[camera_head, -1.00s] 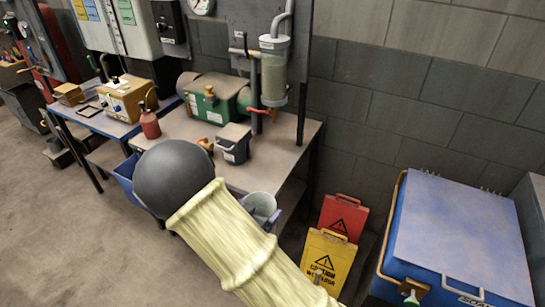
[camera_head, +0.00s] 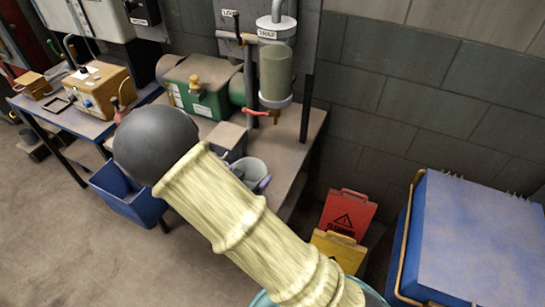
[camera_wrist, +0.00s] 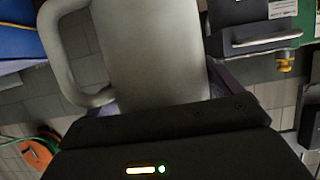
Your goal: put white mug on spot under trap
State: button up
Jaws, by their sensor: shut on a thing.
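The white mug (camera_wrist: 150,50) fills the upper middle of the wrist view, with its handle to the left. My gripper (camera_wrist: 160,120) is shut on it. In the head view the mug (camera_head: 250,167) shows just past my arm, with my gripper (camera_head: 262,183) at its side, near the bench's front edge. The trap (camera_head: 275,75) is a clear cylinder with greenish contents, labelled and fixed to the wall panel above the bench, with a tap below. The mug appears in front of and below the trap. No marked spot under it can be made out; my arm and the mug cover part of the bench.
The bench (camera_head: 295,122) holds a green machine (camera_head: 200,85) and a dark grey box (camera_head: 228,138) left of the trap. A red tap handle (camera_head: 255,112) sticks out near the trap. A blue bin (camera_head: 128,200) stands left; yellow and red signs (camera_head: 345,215) and a blue chest (camera_head: 470,230) right.

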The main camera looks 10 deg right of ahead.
jog(key=shift+s+r, duration=0.1)
jog(key=w+d+p, duration=0.3)
jog(key=w+d, duration=0.7)
jog(key=w, duration=0.3)
jog(key=shift+w, duration=0.3)
jog(key=f, duration=0.2)
jog(key=w+f+p, duration=0.1)
jog(key=shift+d+f, duration=0.3)
jog(key=shift+f, duration=0.2)
